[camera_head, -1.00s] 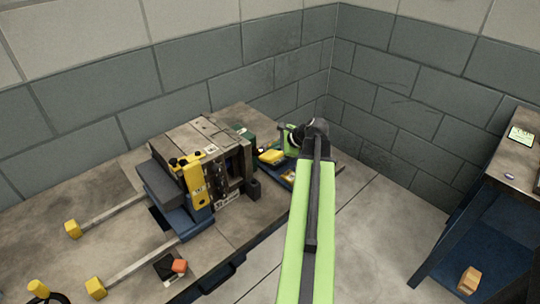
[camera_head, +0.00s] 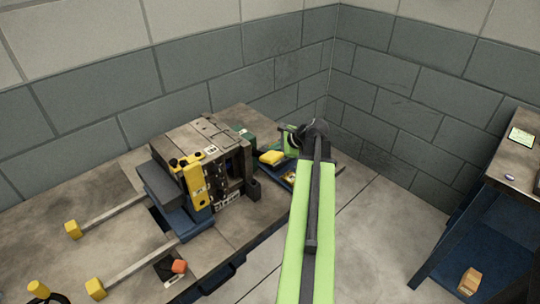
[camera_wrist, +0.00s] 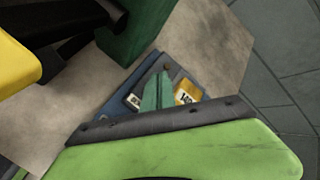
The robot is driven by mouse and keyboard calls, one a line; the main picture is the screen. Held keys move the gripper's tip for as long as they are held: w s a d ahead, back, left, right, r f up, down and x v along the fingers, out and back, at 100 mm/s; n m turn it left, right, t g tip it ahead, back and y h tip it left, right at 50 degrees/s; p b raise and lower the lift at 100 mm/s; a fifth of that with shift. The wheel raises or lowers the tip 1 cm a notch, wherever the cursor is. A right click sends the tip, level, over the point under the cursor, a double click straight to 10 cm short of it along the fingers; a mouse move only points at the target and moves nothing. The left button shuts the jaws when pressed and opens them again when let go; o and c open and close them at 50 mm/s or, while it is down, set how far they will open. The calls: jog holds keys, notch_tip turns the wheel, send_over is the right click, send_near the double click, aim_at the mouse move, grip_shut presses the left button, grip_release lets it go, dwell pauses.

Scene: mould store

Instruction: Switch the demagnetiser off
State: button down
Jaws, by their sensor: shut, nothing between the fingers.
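The dark green block, which looks like the demagnetiser (camera_head: 245,137), stands on the bench beyond the mould. A yellow handle (camera_head: 272,157) sits just in front of it. In the wrist view the green block (camera_wrist: 140,25) is at the top, with black bars and the yellow handle (camera_wrist: 15,62) at the left. My gripper (camera_head: 291,141) is just right of the handle, apart from it as far as I can see. Its lime body fills the bottom of the wrist view (camera_wrist: 170,145). Any switch marking is too small to read.
A large mould (camera_head: 200,135) with a yellow strap (camera_head: 195,185) stands left of the handle. A blue tray (camera_wrist: 118,101) holding a yellow labelled item (camera_wrist: 187,93) lies below my gripper. A blue shelf unit (camera_head: 445,240) stands at the right. Walls close the back.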

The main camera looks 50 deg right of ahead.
jog(key=shift+r, duration=0.1)
notch_tip(320, 180, up, 6)
jog(key=p, duration=0.6)
